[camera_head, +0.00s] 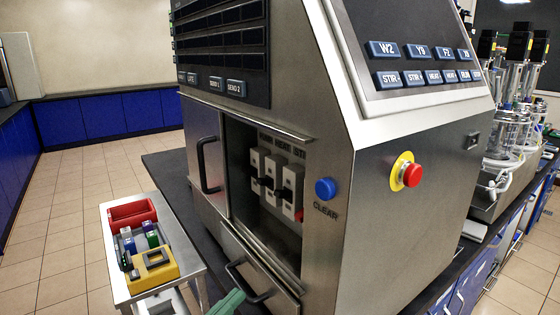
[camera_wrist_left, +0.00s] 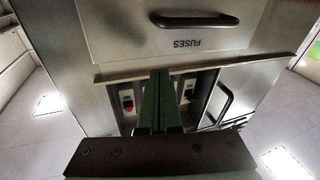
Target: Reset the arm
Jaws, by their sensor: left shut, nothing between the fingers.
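My left gripper (camera_head: 228,303) shows only as green fingers at the bottom edge of the head view, just left of a black drawer handle (camera_head: 250,283). In the left wrist view my left gripper (camera_wrist_left: 160,82) has its two green fingers together, with nothing between them. The fingers point at the front of the steel control cabinet (camera_head: 400,215), across the opening with the breaker switches (camera_head: 272,180). The drawer front marked FUSES (camera_wrist_left: 150,42) shows in the wrist view. Contact with the cabinet cannot be told. My right gripper is not in view.
A small steel cart (camera_head: 117,262) at left holds a red bin (camera_head: 131,213), a yellow block (camera_head: 152,270) and several small modules. The cabinet bears a blue CLEAR button (camera_head: 325,190) and a red stop button (camera_head: 411,175). Glass vessels (camera_head: 508,130) stand at right. Tiled floor lies open at left.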

